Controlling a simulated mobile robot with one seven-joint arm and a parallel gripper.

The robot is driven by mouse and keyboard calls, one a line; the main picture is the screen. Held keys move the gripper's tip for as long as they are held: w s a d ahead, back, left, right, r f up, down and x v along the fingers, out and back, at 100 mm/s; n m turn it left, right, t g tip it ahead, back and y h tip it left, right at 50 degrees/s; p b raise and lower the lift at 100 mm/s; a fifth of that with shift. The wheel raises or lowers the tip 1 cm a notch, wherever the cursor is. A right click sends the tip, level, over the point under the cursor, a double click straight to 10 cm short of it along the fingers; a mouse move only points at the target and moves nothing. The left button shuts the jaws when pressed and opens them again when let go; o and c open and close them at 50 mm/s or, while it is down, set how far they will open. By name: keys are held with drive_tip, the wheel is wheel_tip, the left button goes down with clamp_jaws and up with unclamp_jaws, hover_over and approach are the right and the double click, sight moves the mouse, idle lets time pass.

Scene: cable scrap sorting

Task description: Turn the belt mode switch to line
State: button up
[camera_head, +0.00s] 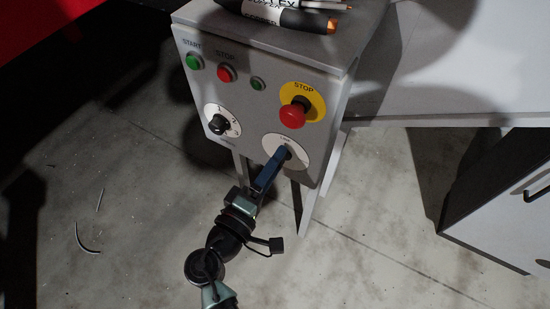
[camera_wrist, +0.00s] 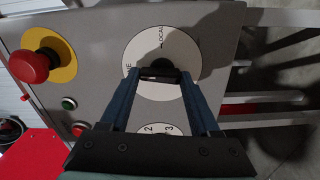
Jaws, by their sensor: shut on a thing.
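The belt mode switch has a round white dial (camera_head: 299,148) at the lower right of the grey control box. In the wrist view the dial (camera_wrist: 150,45) reads LOCAL at the top, and a partly hidden word ending in "NE" is at its left edge. My gripper (camera_head: 283,156) reaches up to the dial from below. In the wrist view its two blue fingers (camera_wrist: 162,78) are closed on the switch's black knob (camera_wrist: 158,73). The fingers cover much of the knob, and I cannot tell which label it points to.
A red emergency stop (camera_head: 292,115) on a yellow disc sits just above the dial. A numbered black selector (camera_head: 218,125) is to its left, with green (camera_head: 194,62) and red (camera_head: 226,73) buttons above. Markers (camera_head: 290,18) lie on the box top. Floor below is mostly open.

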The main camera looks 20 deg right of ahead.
drive_tip(key=shift+n+p, duration=0.3)
drive_tip(key=shift+n, duration=0.4)
drive_tip(key=o, duration=1.4)
drive_tip(key=shift+c, duration=0.2)
drive_tip(key=p+v, duration=0.1)
drive_tip(key=v, duration=1.2)
drive_tip(key=shift+p, duration=0.3)
